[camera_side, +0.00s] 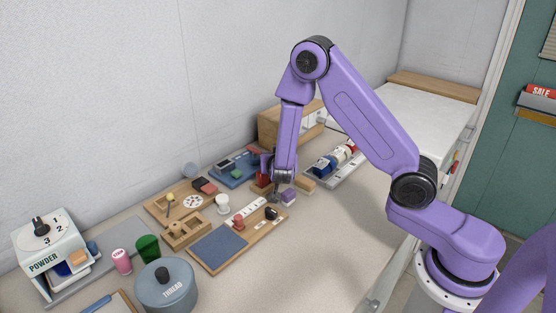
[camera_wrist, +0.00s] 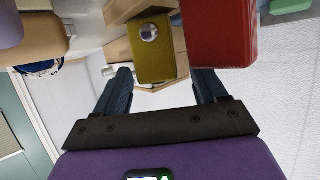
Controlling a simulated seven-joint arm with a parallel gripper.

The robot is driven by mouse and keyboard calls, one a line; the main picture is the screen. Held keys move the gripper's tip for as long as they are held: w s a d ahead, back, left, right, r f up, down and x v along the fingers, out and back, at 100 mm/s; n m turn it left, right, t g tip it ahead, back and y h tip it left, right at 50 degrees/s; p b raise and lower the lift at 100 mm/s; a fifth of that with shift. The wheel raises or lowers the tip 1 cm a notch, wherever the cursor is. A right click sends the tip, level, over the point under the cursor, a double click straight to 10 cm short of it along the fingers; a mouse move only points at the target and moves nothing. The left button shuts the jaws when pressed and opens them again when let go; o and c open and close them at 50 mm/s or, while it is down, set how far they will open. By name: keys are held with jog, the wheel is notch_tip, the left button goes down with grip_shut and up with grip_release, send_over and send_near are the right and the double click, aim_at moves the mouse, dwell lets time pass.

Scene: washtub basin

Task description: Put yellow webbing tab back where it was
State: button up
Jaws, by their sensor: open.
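The yellow webbing tab (camera_wrist: 158,60) shows in the wrist view as an olive-yellow strip with a round metal stud near its far end. It lies ahead of and between the two fingers of my gripper (camera_wrist: 164,74), with a gap on each side. My gripper is open and holds nothing. In the side view my gripper (camera_side: 276,188) is low over the back of the table, beside a small wooden stand. I cannot make out the tab there; the gripper and nearby things may hide it.
A red block (camera_wrist: 218,35) is close to the right finger in the wrist view. A purple block (camera_side: 288,197) and a tan block (camera_side: 305,184) lie right of my gripper. A board with a blue pad (camera_side: 218,248) is in front. The table's front right is clear.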

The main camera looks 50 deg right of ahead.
jog(key=v, duration=1.2)
jog(key=s+a+n+g+y, duration=0.1)
jog(key=s+a+n+y, duration=0.2)
jog(key=a+n+y, duration=0.8)
jog(key=s+a+g+y, duration=0.3)
jog(key=s+a, duration=0.3)
jog(key=s, duration=0.1)
jog(key=s+d+r+n+g+h, duration=0.2)
jog(key=s+d+n, duration=0.3)
jog(key=s, duration=0.4)
jog(key=s+d+r+n+g+h, duration=0.2)
jog(key=s+d+n+g, duration=0.1)
jog(key=s+d+n, duration=0.2)
jog(key=s+d, duration=0.2)
jog(key=s, duration=0.2)
jog(key=shift+s+d+r+n, duration=0.15)
jog(key=shift+d+r+n, duration=0.15)
jog(key=shift+d, duration=0.1)
